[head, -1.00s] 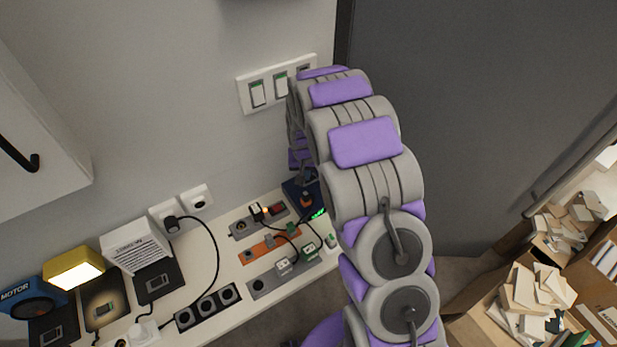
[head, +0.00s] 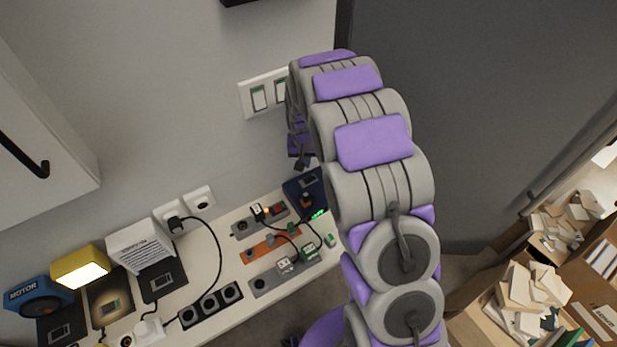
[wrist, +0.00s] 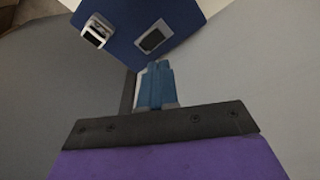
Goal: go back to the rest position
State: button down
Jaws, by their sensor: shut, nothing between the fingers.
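My gripper (wrist: 158,70) shows in the wrist view as two blue fingers pressed together, with nothing between them. Past the fingertips is a dark blue panel (wrist: 185,25) with a switch and a dark slot on it. The gap between fingertips and panel is hard to judge. In the head view my grey and purple arm rises on the right of centre and bends down toward the table. My gripper is mostly hidden behind the arm there, above the dark blue box (head: 307,190) at the table's far right end.
A white table (head: 215,243) holds power strips (head: 210,304), a lit yellow lamp (head: 80,268) and orange and grey socket boards (head: 272,246). White wall switches (head: 262,97) sit close behind my arm. Cartons of wood pieces (head: 530,295) stand at right. A cabinet hangs at left.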

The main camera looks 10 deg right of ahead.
dwell(0.4)
jog(key=s+r+n+g, duration=0.1)
jog(key=s+r+g, duration=0.1)
jog(key=s+r, duration=1.4)
jog(key=s+r+n+g, duration=0.1)
jog(key=s+r, duration=0.2)
jog(key=s, duration=2.3)
jog(key=shift+g, duration=0.3)
